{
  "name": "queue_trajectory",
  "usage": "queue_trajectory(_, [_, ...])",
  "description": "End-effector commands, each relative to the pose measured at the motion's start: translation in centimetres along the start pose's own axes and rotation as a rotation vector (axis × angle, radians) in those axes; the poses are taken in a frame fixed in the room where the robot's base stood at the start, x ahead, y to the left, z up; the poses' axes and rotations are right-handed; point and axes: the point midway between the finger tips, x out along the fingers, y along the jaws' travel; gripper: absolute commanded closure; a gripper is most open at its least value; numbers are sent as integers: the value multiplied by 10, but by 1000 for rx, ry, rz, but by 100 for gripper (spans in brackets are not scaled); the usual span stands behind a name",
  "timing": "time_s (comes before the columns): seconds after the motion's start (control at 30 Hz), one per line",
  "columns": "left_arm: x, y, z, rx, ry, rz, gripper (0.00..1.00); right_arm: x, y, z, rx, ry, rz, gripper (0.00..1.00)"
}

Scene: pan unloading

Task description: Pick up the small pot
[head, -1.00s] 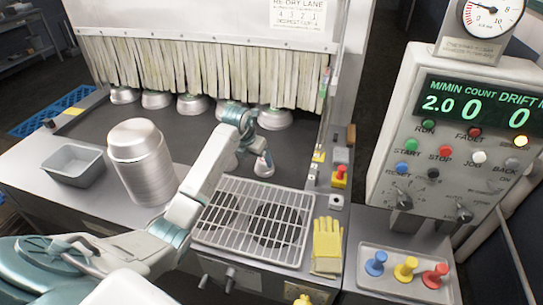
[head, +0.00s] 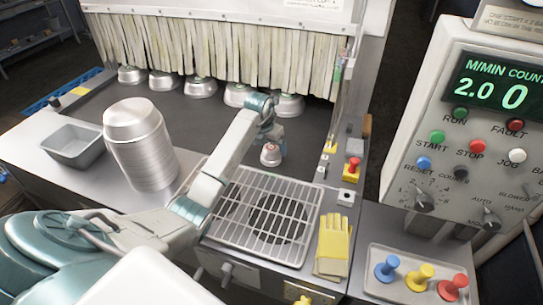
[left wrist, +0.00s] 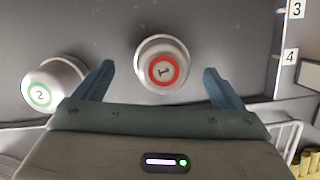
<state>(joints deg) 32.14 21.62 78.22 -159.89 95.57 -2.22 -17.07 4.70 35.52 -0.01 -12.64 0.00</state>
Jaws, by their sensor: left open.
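The small pot (head: 270,155) is silver with a red-ringed label and stands on the dark belt behind the grill. In the left wrist view it (left wrist: 162,65) shows a "1" inside the red ring. My left gripper (head: 272,140) is open above it. In the left wrist view the two blue fingers lie either side of the pot with a gap on each side. My right gripper is not in view.
A wire grill (head: 262,215) lies in front of the belt, with yellow gloves (head: 333,243) to its right. A stack of silver pans (head: 140,150) and a grey bin (head: 72,147) stand at left. Several pots line the curtain (head: 215,45). A control panel (head: 470,130) stands at right.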

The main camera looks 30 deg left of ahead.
Motion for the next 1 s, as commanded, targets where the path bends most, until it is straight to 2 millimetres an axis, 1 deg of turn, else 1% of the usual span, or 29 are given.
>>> queue_trajectory(0.03, [10,-2,0,0,1,-1,9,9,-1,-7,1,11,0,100])
queue_trajectory(0.1, [19,-3,1,0,0,-2,9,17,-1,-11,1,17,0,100])
queue_trajectory(0.2, [34,-5,2,-1,2,-2,9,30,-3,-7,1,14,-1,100])
queue_trajectory(0.3, [44,-4,2,-1,1,-1,9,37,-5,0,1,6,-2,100])
queue_trajectory(0.43, [46,-4,4,0,0,-1,9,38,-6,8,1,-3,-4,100])
queue_trajectory(0.57, [44,-4,4,0,0,-1,9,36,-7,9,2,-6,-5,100])
queue_trajectory(0.6, [44,-4,4,0,0,-1,11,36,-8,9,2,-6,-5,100])
queue_trajectory(0.67, [44,-4,4,0,0,-1,23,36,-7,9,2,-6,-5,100])
queue_trajectory(0.7, [44,-4,4,0,0,-1,31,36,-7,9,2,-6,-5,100])
queue_trajectory(0.83, [44,-4,4,0,0,-1,56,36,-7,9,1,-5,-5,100])
queue_trajectory(1.0, [45,-4,4,0,1,-1,57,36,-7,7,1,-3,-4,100])
